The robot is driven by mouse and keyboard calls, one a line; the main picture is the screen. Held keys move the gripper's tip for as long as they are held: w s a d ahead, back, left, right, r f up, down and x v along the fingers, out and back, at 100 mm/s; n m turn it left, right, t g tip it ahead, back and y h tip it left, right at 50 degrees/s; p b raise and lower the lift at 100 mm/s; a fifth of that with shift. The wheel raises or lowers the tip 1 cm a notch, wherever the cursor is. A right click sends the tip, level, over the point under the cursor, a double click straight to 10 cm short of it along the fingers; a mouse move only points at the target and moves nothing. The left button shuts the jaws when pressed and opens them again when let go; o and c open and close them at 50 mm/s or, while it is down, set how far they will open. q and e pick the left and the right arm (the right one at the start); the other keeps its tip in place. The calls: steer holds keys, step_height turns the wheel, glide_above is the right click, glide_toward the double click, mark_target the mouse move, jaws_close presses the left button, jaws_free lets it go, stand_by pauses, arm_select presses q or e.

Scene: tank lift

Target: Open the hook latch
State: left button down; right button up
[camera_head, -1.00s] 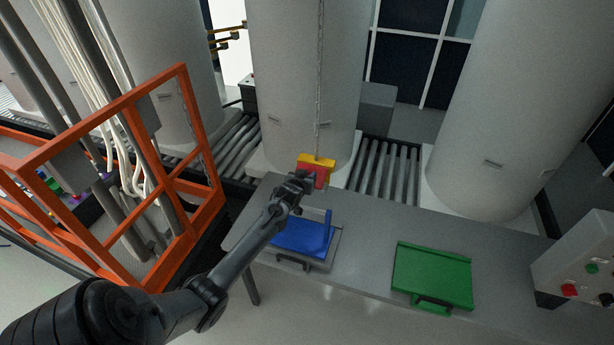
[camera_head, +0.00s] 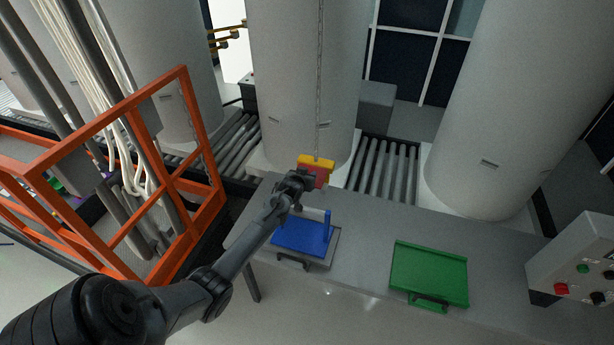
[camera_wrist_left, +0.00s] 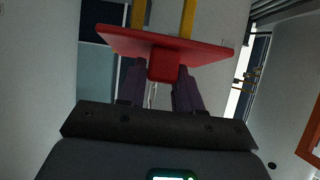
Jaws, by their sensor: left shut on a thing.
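The hook block hangs on a chain (camera_head: 319,80) in front of the middle tank. It has a yellow body (camera_head: 320,163) and a red latch part (camera_head: 319,178). My left gripper (camera_head: 303,177) is at the red part, on its near left side. In the left wrist view the red latch (camera_wrist_left: 205,52) is a wide plate with a small block, and my left gripper's fingers (camera_wrist_left: 163,72) are closed on that block. Two yellow bars (camera_wrist_left: 188,18) rise behind the plate. The hook's far side is hidden. My right gripper is out of view.
A grey table (camera_head: 365,225) lies below, with a blue tray-like fixture (camera_head: 298,235) and a green one (camera_head: 428,274). A control box (camera_head: 580,265) stands at the right. An orange railing (camera_head: 150,190) is close on the left. Large grey tanks (camera_head: 305,80) stand behind on rollers.

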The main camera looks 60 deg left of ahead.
arm_select(q)
steer(key=shift+w+a+r, duration=0.15)
steer(key=shift+r, duration=0.45)
steer(key=c, duration=1)
jaws_free()
steer(key=shift+o, duration=0.8)
steer(key=shift+w, duration=0.1)
steer(key=shift+f, duration=0.25)
steer(key=shift+s+d+r, duration=0.2)
steer(key=shift+s+d, duration=0.15)
steer(key=shift+s, duration=0.1)
steer(key=v, duration=1)
steer(key=shift+a, duration=0.15)
